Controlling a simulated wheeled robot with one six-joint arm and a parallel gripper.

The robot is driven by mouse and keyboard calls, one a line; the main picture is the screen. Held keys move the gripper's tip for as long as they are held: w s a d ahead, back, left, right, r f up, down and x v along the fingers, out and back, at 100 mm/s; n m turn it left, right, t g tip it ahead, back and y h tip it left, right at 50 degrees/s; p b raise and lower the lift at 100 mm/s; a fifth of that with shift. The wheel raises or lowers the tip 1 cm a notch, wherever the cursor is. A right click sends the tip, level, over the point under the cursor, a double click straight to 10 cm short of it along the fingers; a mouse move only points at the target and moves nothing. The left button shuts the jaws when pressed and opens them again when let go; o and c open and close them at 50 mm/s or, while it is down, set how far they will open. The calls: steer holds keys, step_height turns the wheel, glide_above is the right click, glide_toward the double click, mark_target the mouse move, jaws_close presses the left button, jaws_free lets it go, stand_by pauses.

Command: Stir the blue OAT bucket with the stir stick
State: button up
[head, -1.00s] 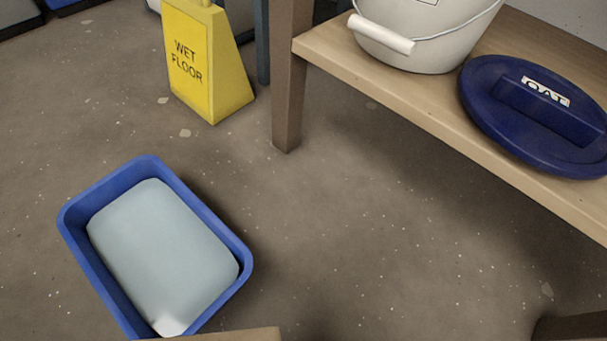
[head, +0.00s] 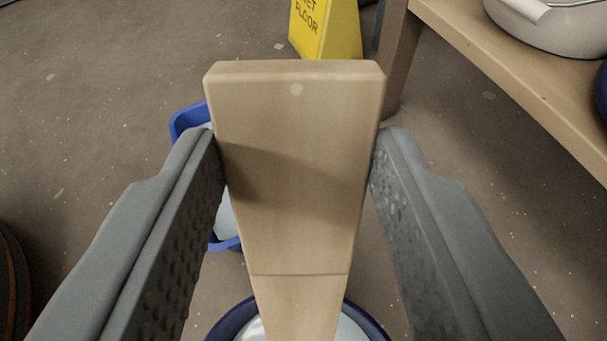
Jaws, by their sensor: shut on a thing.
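The stir stick (head: 290,215) is a broad, pale wooden paddle with a small hole near its top. My gripper (head: 297,150) is shut on it, one grey finger against each side edge. The stick runs down the middle of the view toward a round blue-rimmed bucket (head: 228,322) with pale liquid (head: 352,329) at the bottom edge. Most of the bucket is cut off and no label on it shows. The stick's lower end is out of view, so I cannot tell whether it touches the liquid.
A blue rectangular tub (head: 186,121) stands on the floor, partly hidden behind the stick and left finger. A yellow wet-floor sign (head: 335,30) is beyond. A wooden bench (head: 480,55) at upper right bears a white bucket (head: 560,32) and a dark blue lid (head: 602,95).

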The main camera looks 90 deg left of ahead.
steer(key=s+d+f, duration=0.1)
steer(key=d+f, duration=0.2)
steer(key=f, duration=0.5)
steer(key=s+d+f, duration=0.1)
steer(key=d+f, duration=0.3)
steer(key=f, duration=0.5)
steer(key=shift+f, duration=0.25)
stand_by(0.6)
steer(key=shift+d, duration=0.1)
stand_by(0.9)
